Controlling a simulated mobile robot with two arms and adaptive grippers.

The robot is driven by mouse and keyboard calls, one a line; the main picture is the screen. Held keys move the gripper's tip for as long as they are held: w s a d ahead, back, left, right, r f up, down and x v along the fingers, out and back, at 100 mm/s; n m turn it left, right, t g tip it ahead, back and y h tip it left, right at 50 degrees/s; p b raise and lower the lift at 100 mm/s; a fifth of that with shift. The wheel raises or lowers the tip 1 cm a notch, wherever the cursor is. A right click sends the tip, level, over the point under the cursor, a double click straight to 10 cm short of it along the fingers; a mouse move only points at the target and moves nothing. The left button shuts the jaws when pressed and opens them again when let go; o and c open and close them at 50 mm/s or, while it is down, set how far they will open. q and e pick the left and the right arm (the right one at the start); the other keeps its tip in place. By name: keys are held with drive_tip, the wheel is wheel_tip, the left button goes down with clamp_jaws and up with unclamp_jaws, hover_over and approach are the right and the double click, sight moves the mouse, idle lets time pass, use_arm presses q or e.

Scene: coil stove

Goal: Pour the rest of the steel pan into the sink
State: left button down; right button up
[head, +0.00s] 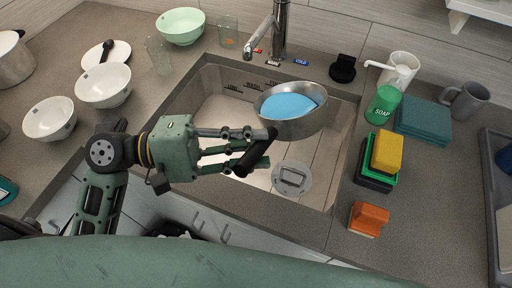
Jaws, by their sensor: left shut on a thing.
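The steel pan (311,129) hangs over the sink (214,109), tilted a little. Blue liquid (289,105) shows inside it. My left gripper (260,150) is shut on the pan's black handle (253,158), at the near left side of the pan. The sink's light floor and a metal drain (291,178) show below the pan. My right gripper is not in view.
The faucet (280,30) stands behind the sink, close to the pan. White bowls (103,86), a green bowl (181,24) and glasses stand at left. A soap bottle (383,104), sponges (387,152) and an orange block (369,218) are at right.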

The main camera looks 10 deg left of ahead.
use_arm(q)
drive_tip(key=w+a+r+n, duration=0.1)
drive_tip(key=w+a+r+n+h+p, duration=0.1)
drive_tip(key=r, duration=0.1)
drive_tip(key=shift+a+t, duration=0.25)
drive_tip(key=shift+t, duration=0.15)
drive_tip(key=shift+w+a+r+n+t+h+p, duration=0.3)
drive_tip(key=shift+w+a+r+n+h+p, duration=0.25)
drive_tip(key=shift+r+n+p, duration=0.35)
drive_tip(key=shift+f, duration=0.1)
drive_tip(key=shift+w+a+r+n+t+h+p, duration=0.35)
drive_tip(key=shift+a+r+n+h+p, duration=0.15)
drive_tip(key=shift+n, duration=0.3)
drive_tip(key=shift+a, duration=0.1)
idle(0.3)
